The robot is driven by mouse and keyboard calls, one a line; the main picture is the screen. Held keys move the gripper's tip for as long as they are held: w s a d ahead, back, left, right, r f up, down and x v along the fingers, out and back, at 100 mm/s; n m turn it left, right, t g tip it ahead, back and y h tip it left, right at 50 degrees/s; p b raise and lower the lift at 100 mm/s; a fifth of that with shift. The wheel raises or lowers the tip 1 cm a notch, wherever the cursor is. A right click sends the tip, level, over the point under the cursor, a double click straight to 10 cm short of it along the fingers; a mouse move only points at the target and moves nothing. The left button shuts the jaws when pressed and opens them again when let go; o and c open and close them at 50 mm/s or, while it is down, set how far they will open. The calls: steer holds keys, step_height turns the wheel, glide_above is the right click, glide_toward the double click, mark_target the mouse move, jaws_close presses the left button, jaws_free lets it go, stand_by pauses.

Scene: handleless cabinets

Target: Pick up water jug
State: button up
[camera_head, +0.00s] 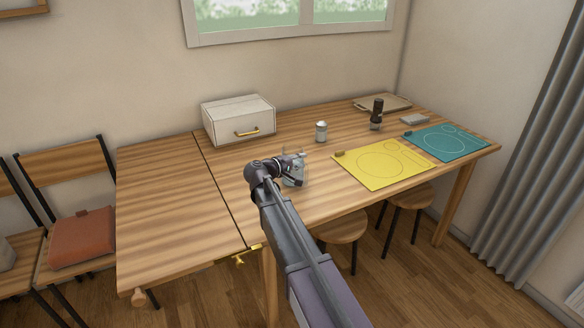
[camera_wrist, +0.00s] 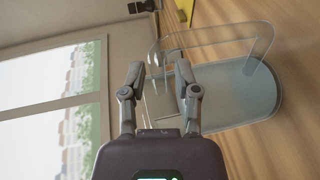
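The water jug (camera_wrist: 245,90) is clear see-through plastic or glass. In the wrist view it fills the right side, appearing sideways because the camera is rolled. In the head view the jug (camera_head: 300,181) stands on the wooden table, partly hidden behind my arm. My gripper (camera_wrist: 158,72) is open, its two fingers apart. The right finger overlaps the jug in the picture. Thin clear edges of the jug, perhaps its handle, show between the fingers; I cannot tell whether they touch. In the head view my gripper (camera_head: 293,160) is right at the jug.
On the table (camera_head: 160,190) are a white box with a gold handle (camera_head: 238,120), a small white jar (camera_head: 321,131), a dark bottle (camera_head: 376,115), a yellow mat (camera_head: 383,165), a teal mat (camera_head: 445,143) and a tray (camera_head: 382,103). Stools (camera_head: 341,229) stand underneath. The table's left part is clear.

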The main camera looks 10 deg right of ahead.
jaws_close()
steer(key=shift+r+p, duration=0.5)
step_height(320, 180, up, 16)
steer(key=p, duration=1.6)
steer(key=shift+r, duration=0.25)
stand_by(0.8)
steer(key=shift+r+p, duration=0.25)
steer(key=shift+p, duration=0.3)
stand_by(0.6)
